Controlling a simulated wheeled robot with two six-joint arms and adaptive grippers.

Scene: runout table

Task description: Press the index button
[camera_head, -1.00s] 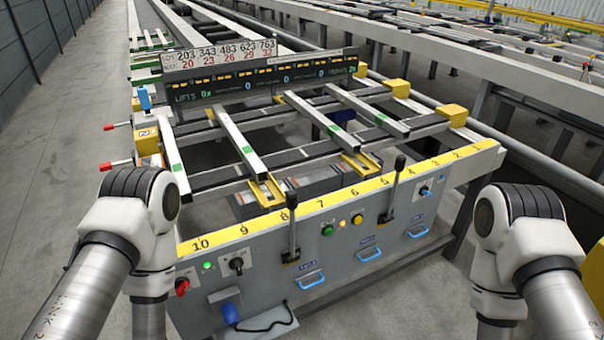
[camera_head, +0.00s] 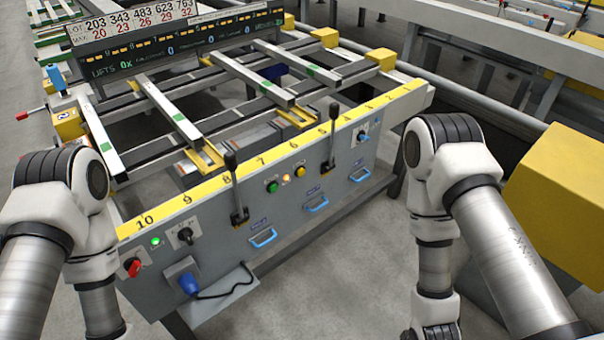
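The front panel (camera_head: 215,253) of the runout table faces me. It carries a green button (camera_head: 271,187) and a yellow button (camera_head: 299,171), with a small glowing lamp (camera_head: 286,179) between them. I cannot read which one is marked index. My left arm is at the left edge and my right arm stands to the right of the panel. Both arms are bent downward and clear of the buttons. Neither gripper's fingers show.
Black levers (camera_head: 235,190) and (camera_head: 333,135) stand on either side of the buttons. Blue handles (camera_head: 263,238) stick out below. A red knob (camera_head: 132,267) and a blue plug (camera_head: 189,284) with a cable are at left. A yellow box (camera_head: 560,205) is at right behind my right arm.

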